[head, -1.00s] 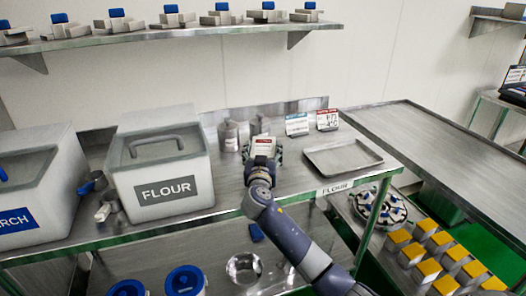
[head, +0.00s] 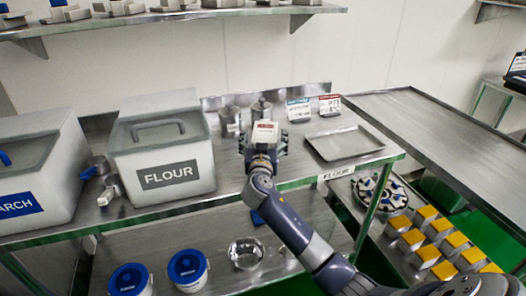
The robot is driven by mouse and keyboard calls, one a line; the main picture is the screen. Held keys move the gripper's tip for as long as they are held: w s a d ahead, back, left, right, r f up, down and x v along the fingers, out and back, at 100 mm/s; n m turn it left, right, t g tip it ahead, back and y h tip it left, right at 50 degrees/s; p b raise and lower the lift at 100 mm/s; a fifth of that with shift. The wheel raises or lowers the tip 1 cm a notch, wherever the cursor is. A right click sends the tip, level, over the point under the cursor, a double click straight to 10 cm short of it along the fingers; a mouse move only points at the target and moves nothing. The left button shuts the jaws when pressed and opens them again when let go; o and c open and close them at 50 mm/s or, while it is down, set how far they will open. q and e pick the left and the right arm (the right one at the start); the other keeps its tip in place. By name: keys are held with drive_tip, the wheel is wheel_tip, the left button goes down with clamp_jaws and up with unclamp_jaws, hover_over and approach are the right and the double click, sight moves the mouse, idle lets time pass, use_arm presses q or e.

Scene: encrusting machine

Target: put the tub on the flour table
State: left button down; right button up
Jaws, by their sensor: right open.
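A small white tub with a red-marked label (head: 265,131) is on the flour table (head: 228,176), right of the flour bin. My right gripper (head: 264,144) is open, with its fingers around the tub's near part. The gripper hides the tub's lower part, so I cannot tell whether the fingers touch it. The table's front edge carries a FLOUR label (head: 338,173). My left gripper is not in view.
The flour bin (head: 165,155) and starch bin (head: 40,170) stand at left. Metal canisters (head: 230,120) stand behind the tub. Two sign cards (head: 299,109) and a flat tray (head: 345,142) are at right. Blue-lidded buckets (head: 187,268) and a bowl (head: 246,253) sit below.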

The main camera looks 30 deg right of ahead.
drive_tip(key=b+v, duration=0.1)
drive_tip(key=v, duration=0.9)
drive_tip(key=shift+s, duration=0.2)
